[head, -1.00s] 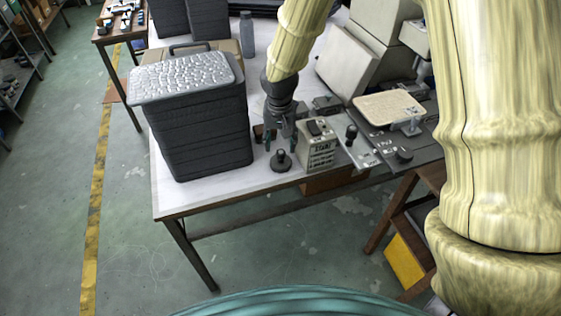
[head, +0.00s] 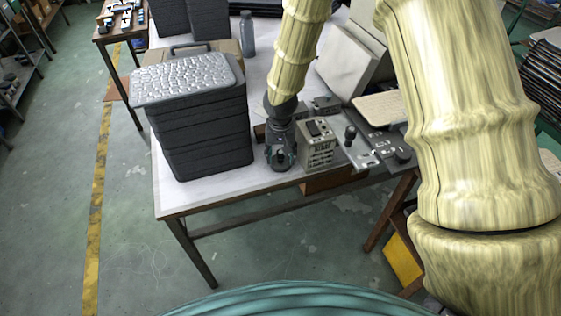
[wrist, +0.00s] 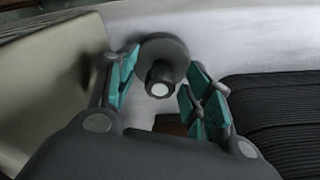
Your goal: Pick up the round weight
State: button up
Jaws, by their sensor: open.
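The round weight (wrist: 164,52) is a dark grey disc with a knob and a pale top on its stem. In the wrist view it stands on the white table top, with its knob between the two teal-padded fingers of my gripper (wrist: 160,88). The fingers are open, with a gap on each side of the knob. In the head view my gripper (head: 280,158) is low at the table's front edge and hides most of the weight.
A tall stack of dark trays (head: 205,130) stands close on the left of my gripper. A beige box with buttons (head: 317,145) stands close on its right. A panel with a black knob (head: 352,134) lies farther right. The table's front edge (head: 235,201) is near.

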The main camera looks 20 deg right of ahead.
jog(key=shift+c, duration=0.2)
grip_shut()
jog(key=shift+r, duration=0.1)
